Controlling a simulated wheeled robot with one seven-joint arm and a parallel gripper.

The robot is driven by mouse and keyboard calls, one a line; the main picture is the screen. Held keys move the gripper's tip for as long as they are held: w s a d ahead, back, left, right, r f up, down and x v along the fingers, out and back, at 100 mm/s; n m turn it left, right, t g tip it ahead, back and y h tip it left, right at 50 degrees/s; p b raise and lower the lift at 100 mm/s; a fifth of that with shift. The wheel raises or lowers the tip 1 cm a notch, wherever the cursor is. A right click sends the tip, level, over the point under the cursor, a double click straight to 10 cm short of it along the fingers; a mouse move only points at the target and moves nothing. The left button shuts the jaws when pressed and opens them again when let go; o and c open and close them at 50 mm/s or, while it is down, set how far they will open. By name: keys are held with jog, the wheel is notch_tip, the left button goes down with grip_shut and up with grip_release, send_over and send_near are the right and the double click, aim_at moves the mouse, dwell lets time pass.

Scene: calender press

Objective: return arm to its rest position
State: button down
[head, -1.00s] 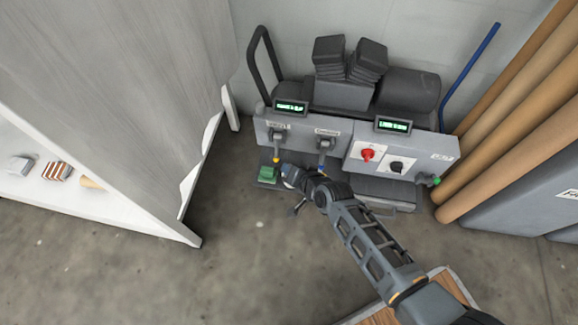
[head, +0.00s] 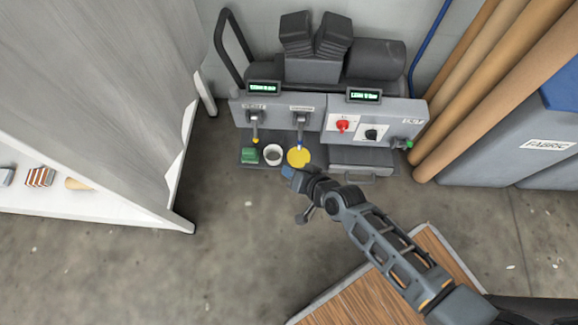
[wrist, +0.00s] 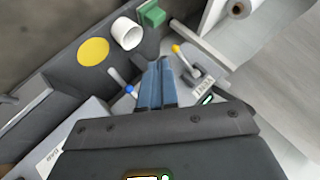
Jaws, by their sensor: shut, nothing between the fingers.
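My gripper (head: 289,174) is shut and empty at the end of my outstretched arm. In the head view it is just in front of the grey press (head: 375,112), below the yellow disc (head: 299,157). In the wrist view its blue fingers (wrist: 162,64) lie together, pointing between a lever with a yellow tip (wrist: 177,48) and a lever with a blue tip (wrist: 129,88). I cannot tell whether they touch anything. The white cup (head: 272,155) and green block (head: 250,155) stand on the press's ledge.
The press front carries a red knob (head: 342,126), a black knob (head: 372,134) and a green button (head: 408,144). A white shelf unit (head: 110,205) stands left, brown rolls (head: 480,95) and grey bins (head: 500,155) right. A wood-topped surface (head: 350,300) lies under my arm. Floor is open at lower left.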

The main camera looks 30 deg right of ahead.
dwell(0.4)
jog(key=s+d+r+n+t+h, duration=0.1)
jog(key=s+d+r+n+t, duration=0.15)
jog(key=s+r, duration=0.9)
jog(key=s+d+r+n+t+h, duration=0.1)
jog(key=s+r+n, duration=0.2)
jog(key=s+r, duration=0.85)
jog(key=s+r+n+p, duration=0.1)
jog(key=s+r+p, duration=0.1)
jog(key=r+p, duration=1)
jog(key=s+r+n+p, duration=0.1)
jog(key=s+r+p, duration=0.1)
jog(key=r+p, duration=1.1)
notch_tip(320, 180, up, 12)
jog(key=shift+s+t, duration=0.15)
jog(key=shift+t, duration=0.3)
jog(key=shift+n, duration=0.25)
